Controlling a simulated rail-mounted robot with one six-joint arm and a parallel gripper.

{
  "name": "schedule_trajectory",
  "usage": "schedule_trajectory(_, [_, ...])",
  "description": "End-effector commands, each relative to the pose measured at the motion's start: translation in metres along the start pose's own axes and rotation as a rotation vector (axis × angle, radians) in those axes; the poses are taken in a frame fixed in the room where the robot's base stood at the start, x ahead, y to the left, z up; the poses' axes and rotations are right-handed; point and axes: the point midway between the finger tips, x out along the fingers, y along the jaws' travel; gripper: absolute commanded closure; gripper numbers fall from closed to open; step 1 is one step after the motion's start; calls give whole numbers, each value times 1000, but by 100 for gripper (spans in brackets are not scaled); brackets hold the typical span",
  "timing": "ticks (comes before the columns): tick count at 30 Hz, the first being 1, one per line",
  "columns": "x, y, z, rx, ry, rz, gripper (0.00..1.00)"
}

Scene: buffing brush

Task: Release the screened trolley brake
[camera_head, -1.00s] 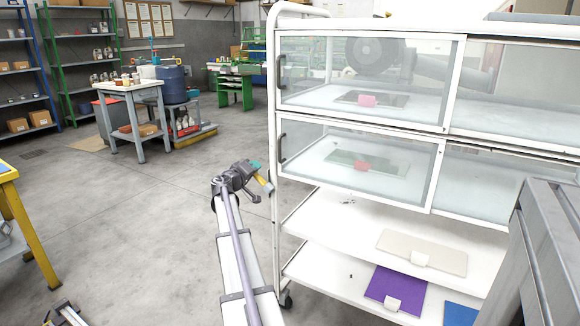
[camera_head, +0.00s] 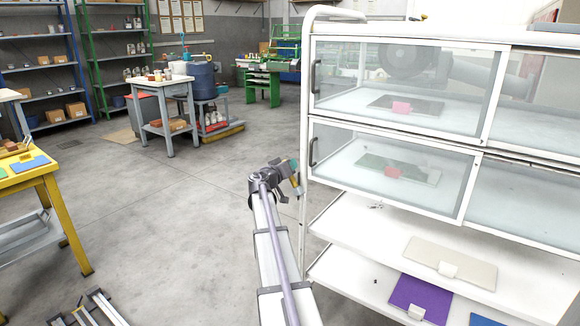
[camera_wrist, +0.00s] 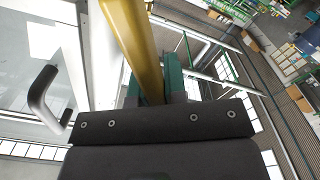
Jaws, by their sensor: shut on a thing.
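The white trolley (camera_head: 304,200) stands at the right in the head view, with two glazed upper tiers and open lower shelves. My gripper (camera_head: 292,172) is at the trolley's left front edge, below the lower door's dark handle (camera_head: 313,152). In the wrist view, its teal fingers are shut on a yellow bar (camera_wrist: 130,35). The bar runs up out of that view; its short yellow end also shows in the head view (camera_head: 297,186). Whether the bar is fixed to the trolley cannot be told. No trolley brake can be made out; my arm covers the lower left corner.
Beige (camera_head: 450,262) and purple (camera_head: 420,297) plates lie on the trolley's open shelves. A dark handle (camera_wrist: 42,92) is close at left in the wrist view. A yellow table (camera_head: 62,205) stands at the left.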

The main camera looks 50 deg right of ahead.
Motion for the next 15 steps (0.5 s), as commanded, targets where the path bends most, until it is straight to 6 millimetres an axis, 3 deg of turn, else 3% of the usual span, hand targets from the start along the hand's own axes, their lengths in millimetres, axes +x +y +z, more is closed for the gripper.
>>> schedule_trajectory(5, [0, 0, 0, 1, -2, 0, 100])
schedule_trajectory(6, [0, 0, 0, 1, -2, 0, 84])
schedule_trajectory(13, [0, 0, 0, 0, -1, 0, 62])
schedule_trajectory(15, [0, 0, 0, 0, -1, 0, 62])
